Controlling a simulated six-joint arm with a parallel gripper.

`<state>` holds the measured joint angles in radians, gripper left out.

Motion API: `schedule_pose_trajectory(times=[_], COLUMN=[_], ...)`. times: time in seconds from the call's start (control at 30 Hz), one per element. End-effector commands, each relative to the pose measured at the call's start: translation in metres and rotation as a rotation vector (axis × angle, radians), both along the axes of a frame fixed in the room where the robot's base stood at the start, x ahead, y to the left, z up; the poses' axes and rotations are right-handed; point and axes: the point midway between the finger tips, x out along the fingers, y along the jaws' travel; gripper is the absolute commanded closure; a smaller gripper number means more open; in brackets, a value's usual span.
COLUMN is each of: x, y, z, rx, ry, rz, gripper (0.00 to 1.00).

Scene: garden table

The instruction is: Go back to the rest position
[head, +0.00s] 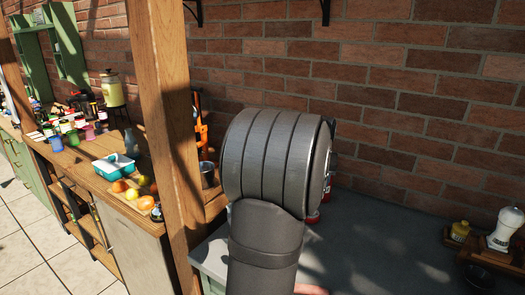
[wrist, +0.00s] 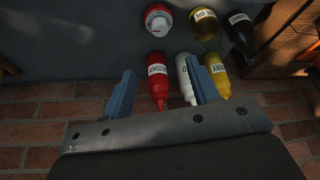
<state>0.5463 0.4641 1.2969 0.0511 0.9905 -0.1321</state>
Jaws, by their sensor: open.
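My gripper (wrist: 160,66) shows in the wrist view as two blue-grey fingers spread apart. It is open, with nothing clamped. A red ketchup bottle (wrist: 157,82) appears between the fingers in the picture. A white bottle (wrist: 186,72) appears just left of the right finger, which partly overlaps it. Whether the fingers touch either bottle, I cannot tell. In the head view my own arm hides the gripper and most of what lies behind it.
A yellow curry bottle (wrist: 217,75), a red-and-white container (wrist: 158,20), an oil bottle (wrist: 204,24) and a dark bottle (wrist: 239,30) stand close by. A wooden post (head: 163,110) rises left of my arm. A pepper mill (head: 506,229) stands right; the grey counter (head: 395,235) between is clear.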

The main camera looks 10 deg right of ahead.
Motion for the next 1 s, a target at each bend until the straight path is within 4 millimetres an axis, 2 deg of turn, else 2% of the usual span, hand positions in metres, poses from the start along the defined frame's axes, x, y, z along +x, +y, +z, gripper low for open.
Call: schedule_pose_trajectory(times=[0.7,0.83,1.0], x=[0.047,0.053,0.057], y=[-0.021,-0.024,-0.026], z=[-0.127,-0.142,-0.151], rx=[0.001,0.001,0.0], ry=[0.002,0.002,0.0], rz=[0.001,0.001,0.001], gripper=[0.46,0.46,0.46])
